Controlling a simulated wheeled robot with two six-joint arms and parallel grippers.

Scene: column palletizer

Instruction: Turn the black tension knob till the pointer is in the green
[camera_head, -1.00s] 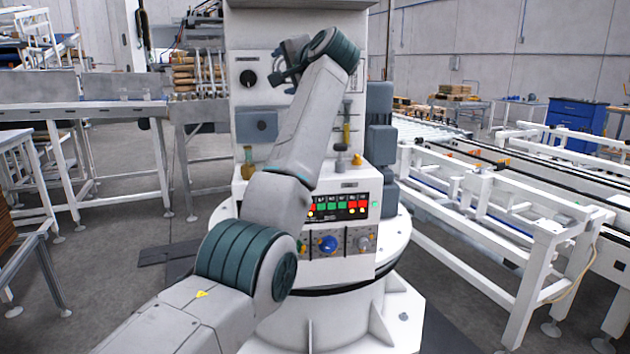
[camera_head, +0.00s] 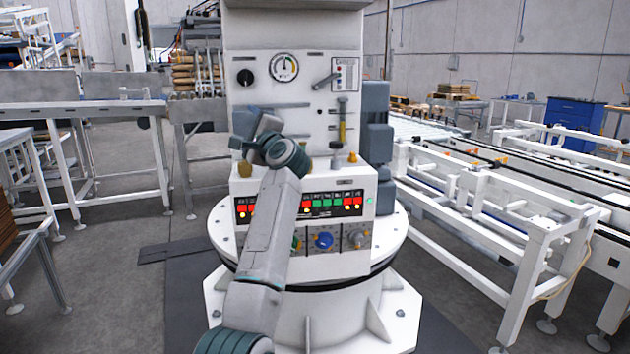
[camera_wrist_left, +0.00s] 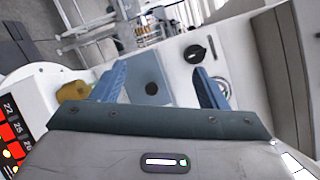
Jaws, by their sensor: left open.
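The black knob (camera_head: 245,77) sits on the upper left of the white machine panel. The round white gauge (camera_head: 284,67) is just right of it; its pointer is too small to read against any green. My left gripper (camera_head: 248,122) is below the knob, apart from it, and partly hidden by its own wrist. In the left wrist view the black knob (camera_wrist_left: 195,54) shows beyond the right-hand finger. The open blue fingers of the left gripper (camera_wrist_left: 158,84) have nothing between them; a blue-grey box lies behind the gap. My right gripper is in neither view.
A grey lever (camera_head: 326,81) sticks out right of the gauge. Below are a lit indicator strip (camera_head: 330,204), a blue knob (camera_head: 324,240) and a yellow part, seen in the wrist view (camera_wrist_left: 73,91). A white conveyor frame (camera_head: 500,205) stands at right.

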